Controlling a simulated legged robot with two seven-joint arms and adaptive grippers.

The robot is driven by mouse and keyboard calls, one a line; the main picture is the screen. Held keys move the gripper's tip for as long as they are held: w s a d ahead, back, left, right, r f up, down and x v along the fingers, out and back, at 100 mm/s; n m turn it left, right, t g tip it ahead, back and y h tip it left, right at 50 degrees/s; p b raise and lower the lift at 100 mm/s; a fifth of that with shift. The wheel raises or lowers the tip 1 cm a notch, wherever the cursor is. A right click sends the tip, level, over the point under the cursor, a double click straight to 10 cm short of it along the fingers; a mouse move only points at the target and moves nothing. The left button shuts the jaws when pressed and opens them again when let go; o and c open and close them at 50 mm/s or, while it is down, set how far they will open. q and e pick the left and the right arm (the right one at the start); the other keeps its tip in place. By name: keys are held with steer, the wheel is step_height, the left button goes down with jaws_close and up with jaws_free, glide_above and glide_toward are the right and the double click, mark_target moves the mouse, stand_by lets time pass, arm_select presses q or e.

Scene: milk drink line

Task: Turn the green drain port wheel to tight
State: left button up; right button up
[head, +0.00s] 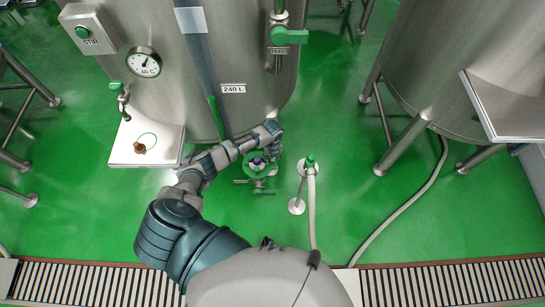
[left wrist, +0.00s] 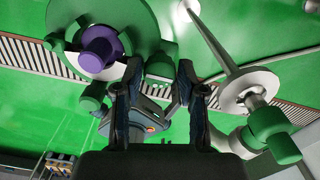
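A green wheel (head: 247,168) with a purple hub sits low in front of the tank, just below my left gripper (head: 275,134) in the head view. In the left wrist view the green wheel (left wrist: 150,30) and its purple hub (left wrist: 101,47) are large at the upper left. My left gripper (left wrist: 160,75) has its two dark fingers apart there, beside the wheel's rim. A green fitting (left wrist: 161,64) shows behind the gap between the fingertips; I cannot tell whether anything touches. My right gripper is in neither view.
The steel tank (head: 235,60) stands close behind the arm. A standing pipe with a green top (head: 310,162) and a hose are right of the wheel. A white tray (head: 165,148) is to the left. A slatted drain (head: 440,285) runs along the front. Green floor lies open between.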

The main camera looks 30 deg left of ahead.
arm_select(q)
steer(key=shift+o, duration=0.8)
step_height(320, 180, up, 12)
steer(key=shift+f, duration=0.15)
